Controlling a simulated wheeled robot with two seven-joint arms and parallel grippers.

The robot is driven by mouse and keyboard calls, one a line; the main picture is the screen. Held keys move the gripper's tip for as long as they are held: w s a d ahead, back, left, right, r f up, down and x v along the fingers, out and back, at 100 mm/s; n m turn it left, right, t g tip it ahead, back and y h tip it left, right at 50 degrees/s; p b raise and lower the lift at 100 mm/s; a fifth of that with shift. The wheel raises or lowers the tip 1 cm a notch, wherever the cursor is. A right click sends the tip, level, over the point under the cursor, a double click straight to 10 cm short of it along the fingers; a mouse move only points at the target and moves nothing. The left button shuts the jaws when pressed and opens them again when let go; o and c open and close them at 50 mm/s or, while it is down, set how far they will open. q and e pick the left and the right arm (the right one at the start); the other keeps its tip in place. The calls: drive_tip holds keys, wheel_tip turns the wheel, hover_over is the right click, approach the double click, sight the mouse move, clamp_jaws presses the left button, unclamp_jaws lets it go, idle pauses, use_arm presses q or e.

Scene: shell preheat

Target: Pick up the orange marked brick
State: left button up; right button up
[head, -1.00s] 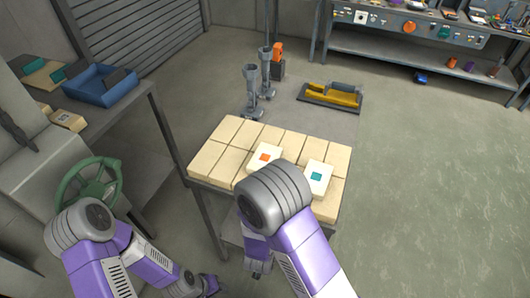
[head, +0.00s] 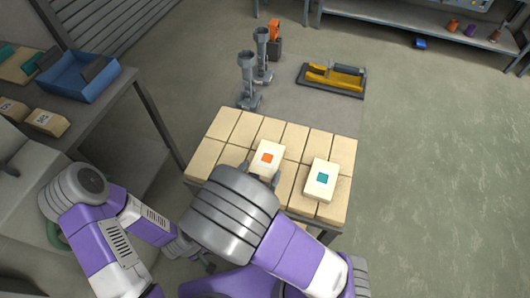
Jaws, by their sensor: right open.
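The orange marked brick (head: 267,158) is a cream block with an orange square on top. It lies on the brick-topped table (head: 233,127), near its middle. My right gripper (head: 262,172) is open at the near end of this brick, with a fingertip showing on each side of it. My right wrist hides the rest of that gripper, and I cannot tell whether the fingers touch the brick. My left gripper (head: 200,258) hangs low, left of the table's front; its fingers are too small and dark to read.
A similar brick with a teal square (head: 321,180) lies to the right on the same table. Two grey metal stands (head: 248,82) and a yellow tool in a dark tray (head: 333,78) are behind. A blue bin (head: 78,80) sits on the left bench. The floor at right is clear.

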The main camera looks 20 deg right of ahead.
sight(266, 160)
drive_tip(key=b+x, duration=0.1)
drive_tip(key=x, duration=0.5)
drive_tip(key=shift+f, duration=0.15)
drive_tip(key=shift+c, duration=0.5)
drive_tip(key=c, duration=0.8)
